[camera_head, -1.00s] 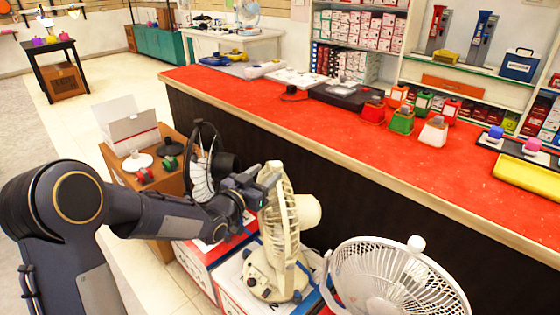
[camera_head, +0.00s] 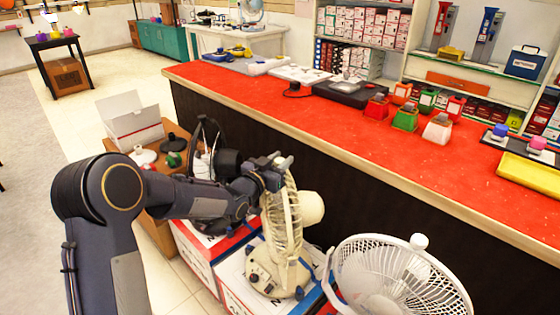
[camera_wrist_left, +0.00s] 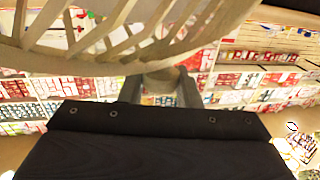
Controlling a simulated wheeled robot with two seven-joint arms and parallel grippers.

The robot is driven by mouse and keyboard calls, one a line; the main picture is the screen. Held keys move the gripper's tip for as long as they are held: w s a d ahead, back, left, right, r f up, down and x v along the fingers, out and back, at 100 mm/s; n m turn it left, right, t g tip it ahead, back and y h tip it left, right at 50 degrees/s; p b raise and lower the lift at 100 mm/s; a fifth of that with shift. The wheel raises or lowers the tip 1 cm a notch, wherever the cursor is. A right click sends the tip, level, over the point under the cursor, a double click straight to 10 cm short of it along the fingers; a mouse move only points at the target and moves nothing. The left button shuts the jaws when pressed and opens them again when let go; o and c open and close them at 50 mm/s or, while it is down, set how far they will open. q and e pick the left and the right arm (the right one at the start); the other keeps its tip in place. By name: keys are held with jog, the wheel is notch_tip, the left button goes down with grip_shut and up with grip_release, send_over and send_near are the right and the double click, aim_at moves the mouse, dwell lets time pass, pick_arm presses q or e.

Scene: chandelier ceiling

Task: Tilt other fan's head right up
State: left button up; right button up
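The beige fan (camera_head: 283,225) stands on a box beside the counter, its head seen nearly edge-on, with the round motor housing (camera_head: 312,207) on the right. My left gripper (camera_head: 282,163) is at the top of its cage. In the left wrist view the slatted cage (camera_wrist_left: 110,35) fills the top, and the two fingers of my left gripper (camera_wrist_left: 160,92) stand apart, with a small beige-grey part of the fan between their tips. Contact is not clear. A white fan (camera_head: 385,280) faces upward at the bottom right. My right gripper is not in view.
The red counter (camera_head: 300,115) runs along behind the fans. A dark fan (camera_head: 207,160) stands left of the beige one, partly behind my arm. Boxes (camera_head: 205,250) lie under the fans. Open floor (camera_head: 50,140) is at the left.

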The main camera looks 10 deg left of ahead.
pick_arm(q)
grip_shut()
jog(key=shift+w+d+m+g, duration=0.3)
jog(key=shift+d+m, duration=0.1)
jog(key=shift+d, duration=0.45)
jog(key=w+d+f+m+g+y, duration=0.2)
jog(key=w+d, duration=0.1)
jog(key=d, duration=0.4)
jog(key=shift+d+f+m+g, duration=0.2)
jog(key=shift+f+m+g, duration=0.15)
jog(key=shift+m+g, duration=0.05)
jog(key=o, duration=0.7)
grip_release()
jog(key=shift+o, duration=0.2)
